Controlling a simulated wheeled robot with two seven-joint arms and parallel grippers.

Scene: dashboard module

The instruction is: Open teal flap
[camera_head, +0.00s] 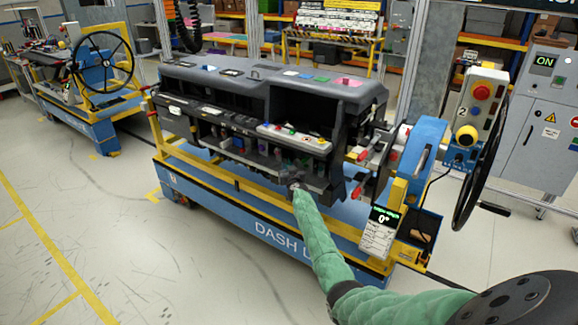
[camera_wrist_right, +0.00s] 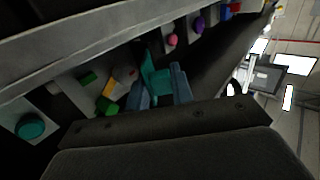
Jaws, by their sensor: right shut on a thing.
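The black dashboard module (camera_head: 245,90) rests on a blue and yellow cart, its open front facing me. My right arm, in a green sleeve, reaches up to the lower front edge of the module. My right gripper (camera_head: 293,182) is at that edge, small and dark in the head view. In the right wrist view its blue-grey fingers (camera_wrist_right: 158,88) are shut on a teal piece (camera_wrist_right: 155,72), apparently the teal flap. Much of the piece is hidden by the fingers, and its opening angle cannot be told. In the head view I cannot make it out. My left gripper is not in view.
In the right wrist view a round teal knob (camera_wrist_right: 30,127), a green block (camera_wrist_right: 88,79), a pink knob (camera_wrist_right: 172,40) and a purple knob (camera_wrist_right: 199,22) sit along the panel. A black steering wheel (camera_head: 481,160) stands right of the module.

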